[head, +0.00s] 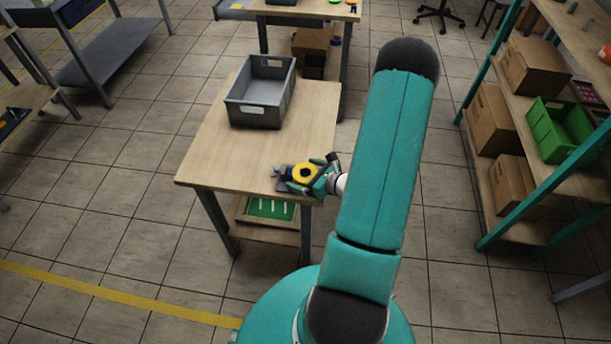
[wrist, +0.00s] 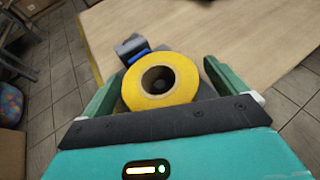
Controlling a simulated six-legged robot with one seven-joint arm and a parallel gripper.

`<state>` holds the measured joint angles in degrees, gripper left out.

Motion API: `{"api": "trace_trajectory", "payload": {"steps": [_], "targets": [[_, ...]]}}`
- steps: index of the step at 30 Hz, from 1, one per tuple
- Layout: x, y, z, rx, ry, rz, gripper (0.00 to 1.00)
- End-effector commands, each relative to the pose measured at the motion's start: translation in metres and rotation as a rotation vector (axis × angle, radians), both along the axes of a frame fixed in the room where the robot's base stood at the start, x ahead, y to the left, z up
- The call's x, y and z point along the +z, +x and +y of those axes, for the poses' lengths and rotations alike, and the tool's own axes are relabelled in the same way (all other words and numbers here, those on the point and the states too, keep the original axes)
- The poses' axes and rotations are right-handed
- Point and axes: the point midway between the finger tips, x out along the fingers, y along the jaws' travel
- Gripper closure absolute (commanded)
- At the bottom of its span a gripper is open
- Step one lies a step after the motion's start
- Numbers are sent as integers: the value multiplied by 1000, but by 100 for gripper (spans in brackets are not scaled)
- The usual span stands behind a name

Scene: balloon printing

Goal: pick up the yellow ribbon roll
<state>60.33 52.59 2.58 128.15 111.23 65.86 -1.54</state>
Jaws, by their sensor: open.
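The yellow ribbon roll (head: 304,173) is at the near right corner of the wooden table (head: 250,143), by a small grey device. In the wrist view the yellow ribbon roll (wrist: 161,80) shows its round face and dark core hole. It lies between the two teal fingers of my gripper (wrist: 165,85), with a gap on each side. My gripper (head: 305,180) is open at the roll in the head view. The grey device (wrist: 133,48) shows behind the roll, with a blue part.
A grey bin (head: 260,104) stands on the far part of the table. The table middle is clear. A shelf rack with cardboard boxes (head: 537,66) and a green crate (head: 560,130) stands at the right. A green tray (head: 268,209) sits on the shelf below the table.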

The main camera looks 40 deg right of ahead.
Motion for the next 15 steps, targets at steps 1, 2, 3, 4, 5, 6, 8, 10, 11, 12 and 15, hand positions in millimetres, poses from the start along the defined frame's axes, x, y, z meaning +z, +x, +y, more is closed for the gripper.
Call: {"api": "trace_trajectory", "payload": {"steps": [1,2,3,4,5,6,8,10,11,12,15], "targets": [[0,0,0,0,0,0,3],[0,0,0,0,0,0,7],[0,0,0,0,0,0,15],[0,0,0,0,0,0,20],[0,0,0,0,0,0,26],[0,0,0,0,0,0,34],[0,0,0,0,0,0,46],[0,0,0,0,0,0,52],[0,0,0,0,0,0,52],[0,0,0,0,0,0,52],[0,0,0,0,0,0,52]]}}
